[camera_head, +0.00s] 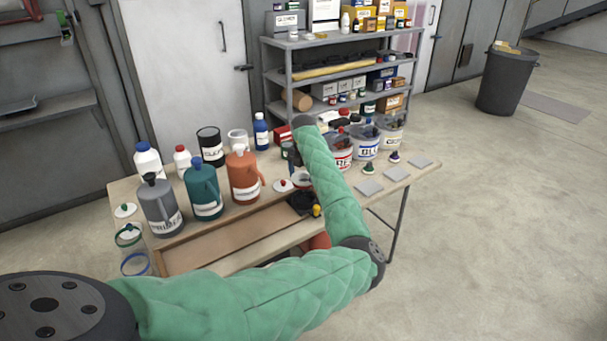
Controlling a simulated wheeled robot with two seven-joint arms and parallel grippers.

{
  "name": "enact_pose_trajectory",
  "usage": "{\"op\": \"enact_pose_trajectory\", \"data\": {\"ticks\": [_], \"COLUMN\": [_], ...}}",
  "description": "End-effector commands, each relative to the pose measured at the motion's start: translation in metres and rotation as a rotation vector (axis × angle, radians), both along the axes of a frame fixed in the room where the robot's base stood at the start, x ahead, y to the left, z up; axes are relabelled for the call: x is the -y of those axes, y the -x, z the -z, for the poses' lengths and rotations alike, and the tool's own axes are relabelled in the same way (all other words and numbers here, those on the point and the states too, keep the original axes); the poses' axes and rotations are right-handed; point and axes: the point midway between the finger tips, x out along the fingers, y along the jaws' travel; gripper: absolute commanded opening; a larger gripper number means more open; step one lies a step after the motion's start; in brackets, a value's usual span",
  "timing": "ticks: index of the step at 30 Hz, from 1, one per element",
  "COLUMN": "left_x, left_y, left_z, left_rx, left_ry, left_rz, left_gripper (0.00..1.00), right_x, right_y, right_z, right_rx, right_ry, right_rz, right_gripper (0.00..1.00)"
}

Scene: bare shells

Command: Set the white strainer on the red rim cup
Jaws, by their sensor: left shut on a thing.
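My left arm reaches over the table and bends down at its far end. The left gripper (294,163) is small, dark and partly hidden by its own green sleeve. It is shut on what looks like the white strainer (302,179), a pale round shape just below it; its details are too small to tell. I cannot make out the red rim cup; my arm covers that part of the table. A clear cup with a green rim (129,236) and one with a blue rim (135,264) stand at the table's left end. My right gripper is not in view.
Grey (160,207), teal (204,190) and orange jugs (243,174) stand left of the gripper. A white lid with a red knob (283,185) lies close by. Labelled tubs (366,141) and grey square plates (396,173) are at right. The wooden front strip (220,238) is mostly clear.

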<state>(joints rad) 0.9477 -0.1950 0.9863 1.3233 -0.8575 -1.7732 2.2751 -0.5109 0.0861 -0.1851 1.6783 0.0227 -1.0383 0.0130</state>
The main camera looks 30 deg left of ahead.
Motion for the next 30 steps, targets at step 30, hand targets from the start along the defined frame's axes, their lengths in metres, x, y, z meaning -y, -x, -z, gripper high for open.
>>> {"op": "enact_pose_trajectory", "data": {"ticks": [30], "left_x": [0.000], "left_y": [0.000], "left_z": [-0.010], "left_rx": [0.001], "left_ry": [0.000], "left_rz": [-0.001], "left_gripper": [1.00], "right_x": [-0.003], "right_y": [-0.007], "right_z": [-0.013], "right_rx": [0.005], "right_ry": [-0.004], "right_rz": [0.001], "right_gripper": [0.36]}}
